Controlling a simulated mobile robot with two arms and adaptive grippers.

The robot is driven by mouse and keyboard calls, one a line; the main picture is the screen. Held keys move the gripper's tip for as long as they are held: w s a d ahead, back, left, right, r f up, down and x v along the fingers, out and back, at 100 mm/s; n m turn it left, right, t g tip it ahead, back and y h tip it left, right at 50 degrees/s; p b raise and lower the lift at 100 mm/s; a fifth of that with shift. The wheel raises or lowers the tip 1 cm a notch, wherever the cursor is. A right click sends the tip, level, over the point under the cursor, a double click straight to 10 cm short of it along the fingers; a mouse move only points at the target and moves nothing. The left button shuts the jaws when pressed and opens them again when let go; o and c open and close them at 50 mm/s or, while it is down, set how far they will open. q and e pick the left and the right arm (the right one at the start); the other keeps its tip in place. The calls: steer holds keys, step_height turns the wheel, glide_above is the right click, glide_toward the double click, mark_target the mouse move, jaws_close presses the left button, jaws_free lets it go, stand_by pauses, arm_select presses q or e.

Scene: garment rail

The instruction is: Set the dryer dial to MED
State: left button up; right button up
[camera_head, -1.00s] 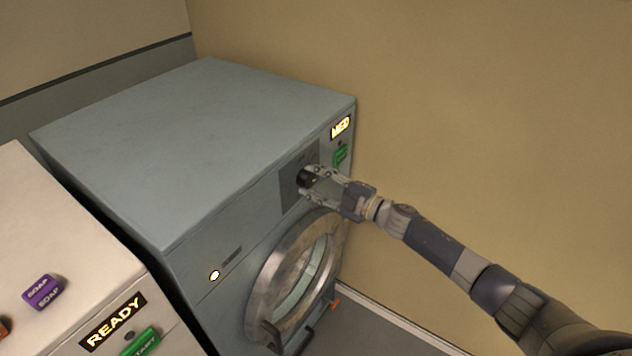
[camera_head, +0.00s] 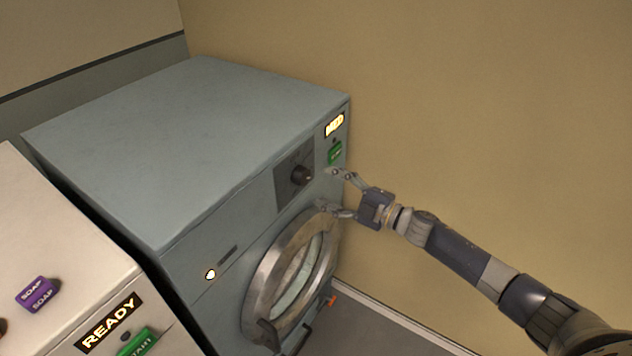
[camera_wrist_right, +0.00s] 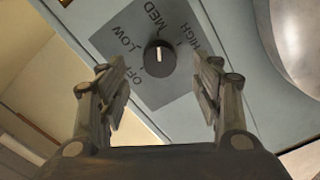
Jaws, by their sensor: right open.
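The dryer (camera_head: 190,150) is a blue-grey machine with a lit display (camera_head: 334,125) that reads MED. Its black round dial (camera_head: 301,175) sits on a dark grey panel, and it also shows in the right wrist view (camera_wrist_right: 160,58). There the labels OFF, LOW, MED and HIGH ring the dial, and its white mark points toward MED. My right gripper (camera_head: 328,190) is open and empty, to the right of the dial and apart from it. In the wrist view its fingers (camera_wrist_right: 162,80) stand spread on either side below the dial. My left gripper is not in view.
A green button (camera_head: 335,153) sits under the display. The round dryer door (camera_head: 262,300) is below the panel. A tan wall is close at right.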

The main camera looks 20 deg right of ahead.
steer(key=v, duration=0.6)
stand_by(0.4)
steer(key=s+d+f+m+g+h+b, duration=0.1)
steer(key=s+d+f+m+h, duration=0.15)
steer(key=f, duration=0.85)
steer(key=s+d+f+m+h+b, duration=0.2)
steer(key=f+m+h, duration=0.15)
steer(key=f, duration=0.65)
steer(key=s+d+f+m+g+h+b, duration=0.1)
steer(key=s+d+f+m+h, duration=0.2)
steer(key=f, duration=0.8)
steer(key=s+a+f+m+g+h+b, duration=0.25)
steer(key=s+f+m+g, duration=0.2)
steer(key=s+f, duration=1.3)
steer(key=s+a+f+m+g+b, duration=0.1)
steer(key=s+a+f+g, duration=0.1)
steer(key=s, duration=0.6)
steer(key=s+a+f+m+g+b, duration=0.1)
steer(key=s+a+f+g, duration=0.1)
steer(key=s+a+f, duration=0.2)
steer(key=s+a+f+m+g, duration=0.1)
steer(key=s+a+f+g, duration=0.1)
steer(key=s+f, duration=0.6)
steer(key=s+a, duration=0.1)
steer(key=s, duration=0.5)
steer(key=shift+a+f+m+g+b, duration=0.2)
steer(key=shift+f+m+g+b, duration=0.05)
steer(key=shift+m+g+b, duration=0.15)
